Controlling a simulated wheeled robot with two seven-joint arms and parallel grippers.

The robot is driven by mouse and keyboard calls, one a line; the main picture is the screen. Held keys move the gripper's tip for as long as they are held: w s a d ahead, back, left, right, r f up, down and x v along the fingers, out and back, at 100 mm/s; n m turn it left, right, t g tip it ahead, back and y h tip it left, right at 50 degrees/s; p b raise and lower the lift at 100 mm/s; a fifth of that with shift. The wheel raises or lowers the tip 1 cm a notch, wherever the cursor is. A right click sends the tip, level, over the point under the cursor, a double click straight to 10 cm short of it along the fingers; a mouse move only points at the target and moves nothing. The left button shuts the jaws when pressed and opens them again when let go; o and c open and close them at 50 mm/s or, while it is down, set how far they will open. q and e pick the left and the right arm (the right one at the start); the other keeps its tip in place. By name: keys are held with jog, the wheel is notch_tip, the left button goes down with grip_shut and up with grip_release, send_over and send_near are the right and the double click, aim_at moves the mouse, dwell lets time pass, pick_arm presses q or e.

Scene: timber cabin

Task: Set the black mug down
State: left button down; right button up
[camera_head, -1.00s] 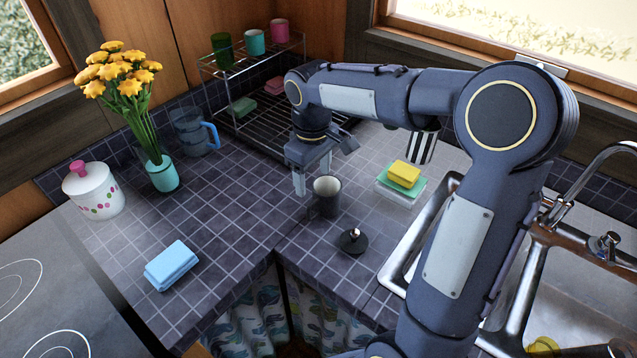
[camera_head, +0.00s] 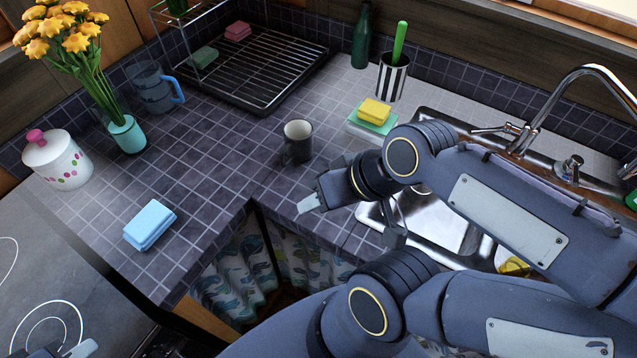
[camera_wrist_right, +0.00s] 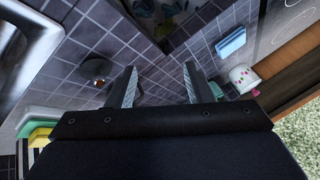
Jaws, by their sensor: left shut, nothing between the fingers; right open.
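The black mug (camera_head: 297,142), dark outside and pale inside, stands upright on the tiled counter. Its handle is toward the lower left and nothing holds it. My right gripper (camera_wrist_right: 160,68) is open, its two fingers spread over the tiles in the right wrist view. In the head view it is apart from the mug, to its lower right, partly covered by its own wrist. My left gripper (camera_head: 78,350) just shows at the bottom left edge, shut and empty, far from the mug.
A light-blue sponge (camera_head: 150,225) lies left of the counter's corner. Stacked yellow sponge (camera_head: 374,111), striped holder (camera_head: 391,78) and drying rack (camera_head: 250,72) stand behind. The sink (camera_head: 440,225) is right.

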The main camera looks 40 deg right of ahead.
jog(key=w+d+m+g, duration=0.1)
jog(key=w+m, duration=0.1)
jog(key=w, duration=0.1)
jog(key=w+d+m+g+h+b, duration=0.1)
jog(key=w+m, duration=0.1)
jog(key=w, duration=0.1)
jog(key=w+m+g+h, duration=0.1)
jog(key=w+m, duration=0.1)
jog(key=w, duration=0.1)
jog(key=shift+w+d+f+m, duration=0.2)
jog(key=shift+d+f+m, duration=0.1)
jog(key=shift+d, duration=0.1)
jog(key=shift+c, duration=0.7)
jog(key=m+g+h+b, duration=0.2)
jog(key=m+g, duration=0.1)
jog(key=m, duration=0.4)
send_over(282, 166)
notch_tip(282, 166, down, 6)
jog(key=f, duration=0.3)
jog(key=f+p, duration=0.1)
jog(key=f, duration=0.3)
jog(key=shift+w+d+f+p, duration=0.2)
jog(key=shift+f+p, duration=0.05)
jog(key=shift+p, duration=0.05)
grip_shut()
